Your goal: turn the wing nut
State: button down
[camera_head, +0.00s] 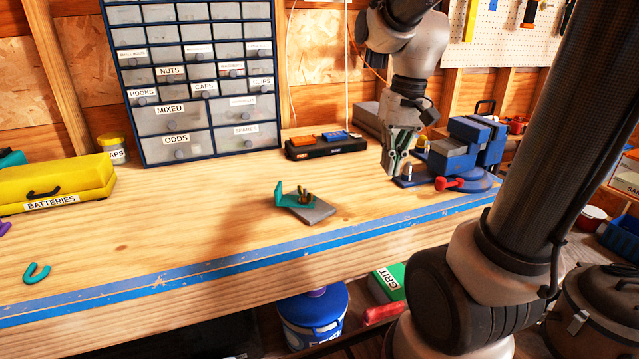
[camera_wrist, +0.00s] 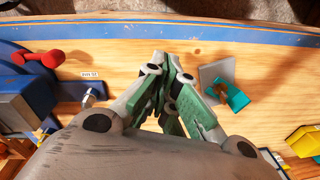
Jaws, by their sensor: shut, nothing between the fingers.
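The brass wing nut (camera_head: 304,197) sits on a teal bracket (camera_head: 283,196) with a grey plate (camera_head: 315,213), near the middle of the bench. In the wrist view the teal bracket (camera_wrist: 236,97) and grey plate (camera_wrist: 210,74) lie to the right of the fingers; I cannot make out the wing nut clearly there. My gripper (camera_head: 390,172) points down, well to the right of the bracket in the head view and close to the vise base. Its green-padded fingertips (camera_wrist: 172,60) are together in the wrist view, with nothing between them.
A blue vise (camera_head: 462,152) with a red handle (camera_head: 448,184) stands just right of my gripper. A black tray (camera_head: 325,147) lies behind, by the drawer cabinet (camera_head: 195,80). A yellow batteries box (camera_head: 55,183) is at left. The bench between gripper and bracket is clear.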

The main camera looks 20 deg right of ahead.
aim_at(317, 204)
jog(key=w+a+m+g+y, duration=0.2)
jog(key=w+a+m+y, duration=0.15)
jog(key=w+m, duration=0.8)
jog(key=x, duration=0.8)
jog(key=shift+a+f, duration=0.15)
jog(key=shift+a, duration=0.1)
jog(key=a, duration=0.2)
jog(key=s+a+f, duration=0.1)
jog(key=shift+s+a, duration=0.1)
jog(key=shift+a, duration=0.5)
jog(key=shift+s+a+m+t, duration=0.1)
jog(key=shift+s+m+t, duration=0.15)
jog(key=shift+m, duration=0.5)
jog(key=shift+s+m+t, duration=0.25)
jog(key=shift+m, duration=0.45)
